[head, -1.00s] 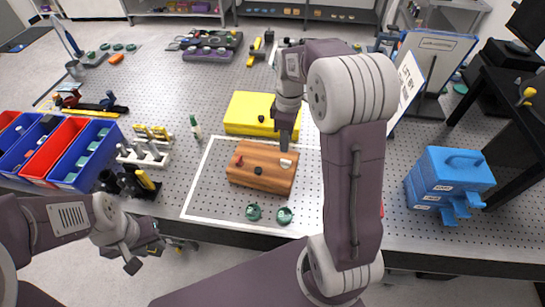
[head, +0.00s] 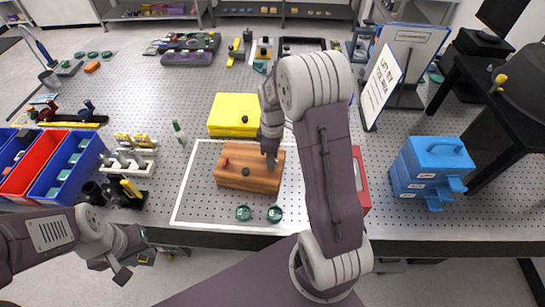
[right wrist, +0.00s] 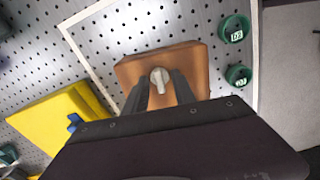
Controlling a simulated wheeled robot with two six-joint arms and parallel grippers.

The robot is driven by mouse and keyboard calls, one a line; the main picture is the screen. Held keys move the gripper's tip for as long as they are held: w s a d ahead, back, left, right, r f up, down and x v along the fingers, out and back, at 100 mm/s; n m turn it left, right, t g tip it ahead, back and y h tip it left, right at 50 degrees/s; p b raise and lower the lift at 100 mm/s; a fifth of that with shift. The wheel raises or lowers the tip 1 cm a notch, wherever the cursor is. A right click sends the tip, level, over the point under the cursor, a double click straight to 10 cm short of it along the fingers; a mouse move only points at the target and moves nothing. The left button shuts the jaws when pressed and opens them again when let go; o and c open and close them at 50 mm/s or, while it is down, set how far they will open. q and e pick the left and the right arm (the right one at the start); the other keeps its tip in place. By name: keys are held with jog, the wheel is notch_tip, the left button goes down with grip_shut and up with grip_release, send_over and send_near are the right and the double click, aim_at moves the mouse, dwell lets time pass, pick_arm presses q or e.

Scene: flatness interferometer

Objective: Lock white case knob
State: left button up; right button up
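The brown wooden case (head: 232,184) lies inside the white outline on the perforated table. It has a red knob (head: 225,162) at left and a black knob (head: 246,171) near the middle front. The white knob (right wrist: 160,77) shows in the right wrist view, its narrow handle pointing down the picture. In the head view my right gripper covers most of it. My right gripper (head: 270,161) points down at the case; its fingers stand open on either side of the white knob, contact unclear. My left gripper (head: 123,272) hangs in front of the table edge, fingers unclear.
A yellow case (head: 233,108) lies behind the wooden one. Two green round pieces (head: 244,212) sit in front. A red object (head: 361,185) is partly hidden by my right arm. Blue stacked boxes (head: 425,172) stand at right; red and blue bins (head: 30,162) at left.

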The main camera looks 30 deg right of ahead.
grip_shut()
jog(key=shift+m, duration=0.4)
jog(key=shift+r+m+p, duration=0.1)
jog(key=shift+m+p, duration=0.5)
jog(key=shift+m, duration=0.5)
jog(key=m+p, duration=0.1)
jog(key=m, duration=0.2)
jog(key=shift+m, duration=0.3)
jog(key=m+p, duration=0.1)
jog(key=m, duration=0.4)
jog(key=m+p, duration=0.1)
jog(key=m, duration=0.4)
jog(key=shift+w+m, duration=0.1)
jog(key=shift+m, duration=0.3)
